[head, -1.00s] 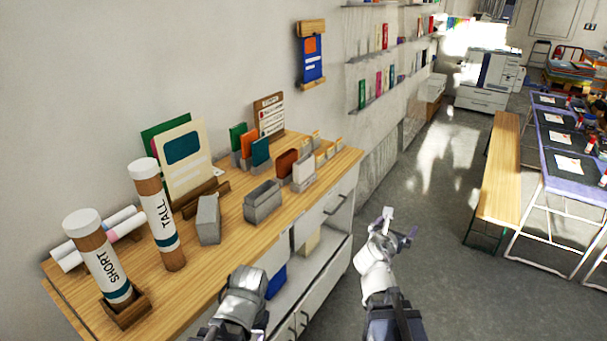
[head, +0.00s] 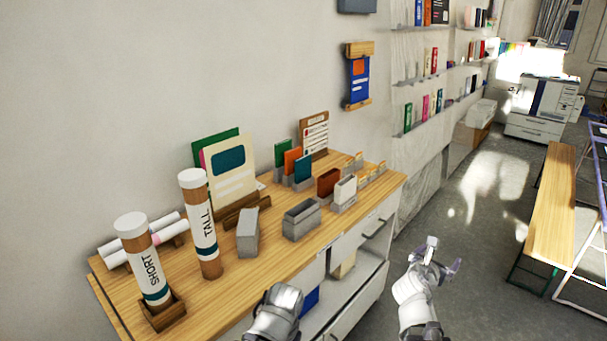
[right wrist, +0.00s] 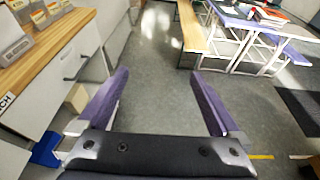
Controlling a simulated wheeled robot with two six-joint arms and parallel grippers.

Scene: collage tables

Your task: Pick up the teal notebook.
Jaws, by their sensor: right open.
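The teal notebook (head: 303,168) stands upright in a small grey holder on the wooden counter, to the right of an orange notebook (head: 292,160) and a green notebook (head: 282,156). My right gripper (head: 443,258) is open and empty, over the floor to the right of the counter, well apart from the notebook. In the right wrist view its two purple fingers (right wrist: 158,76) are spread with only floor between them. My left arm's wrist part shows at the bottom of the head view in front of the counter; its fingers are not visible.
The counter (head: 225,290) also holds two tubes labelled SHORT (head: 145,262) and TALL (head: 203,232), an empty grey bin (head: 302,219), a grey block (head: 248,232) and a brown and a white item in holders. A bench (head: 556,205) stands right; the floor between is clear.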

